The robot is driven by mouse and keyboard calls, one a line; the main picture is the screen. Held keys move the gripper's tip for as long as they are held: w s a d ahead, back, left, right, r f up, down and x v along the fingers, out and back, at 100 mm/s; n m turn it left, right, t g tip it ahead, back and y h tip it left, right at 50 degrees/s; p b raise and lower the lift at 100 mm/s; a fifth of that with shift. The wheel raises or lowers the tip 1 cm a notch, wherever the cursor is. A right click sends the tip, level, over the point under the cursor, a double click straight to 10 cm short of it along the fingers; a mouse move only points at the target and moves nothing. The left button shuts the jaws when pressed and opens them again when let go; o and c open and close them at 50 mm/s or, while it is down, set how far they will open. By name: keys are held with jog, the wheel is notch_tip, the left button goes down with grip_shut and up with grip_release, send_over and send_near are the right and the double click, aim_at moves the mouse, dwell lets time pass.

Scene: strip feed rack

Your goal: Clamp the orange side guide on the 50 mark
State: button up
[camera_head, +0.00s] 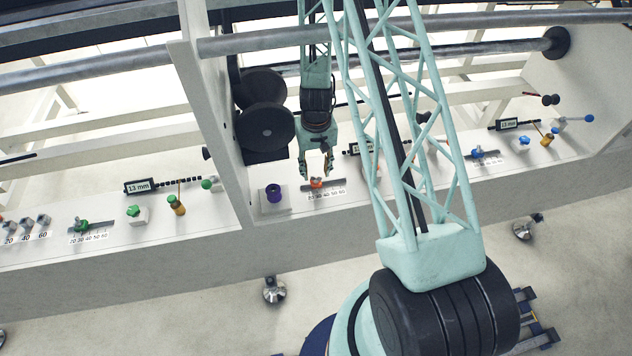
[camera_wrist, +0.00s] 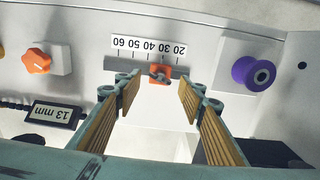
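The orange side guide (camera_wrist: 159,75) is a small block with a grey clamp lever on top, on a short grey rail. Its scale strip (camera_wrist: 148,48) reads 20 to 60 and appears upside down in the wrist view, with 20 at the right. The guide sits near the 30 and 40 marks, to the right of 50 in that view. My gripper (camera_wrist: 158,95) is open, its two fingers spread to either side of the guide and apart from it. In the head view, the guide (camera_head: 316,183) lies just below my gripper (camera_head: 317,176).
A purple knob (camera_wrist: 253,74) stands right of the scale in the wrist view. An orange star knob (camera_wrist: 38,61) and a 13 mm display (camera_wrist: 53,114) are at the left. In the head view a white upright panel (camera_head: 212,120) and black rollers (camera_head: 266,127) stand left of my gripper.

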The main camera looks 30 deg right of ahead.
aim_at(316, 177)
jog(key=shift+f+b, duration=2.35)
jog(key=shift+f, duration=0.2)
jog(key=shift+c, duration=0.5)
jog(key=c, duration=0.9)
jog(key=shift+c, duration=0.2)
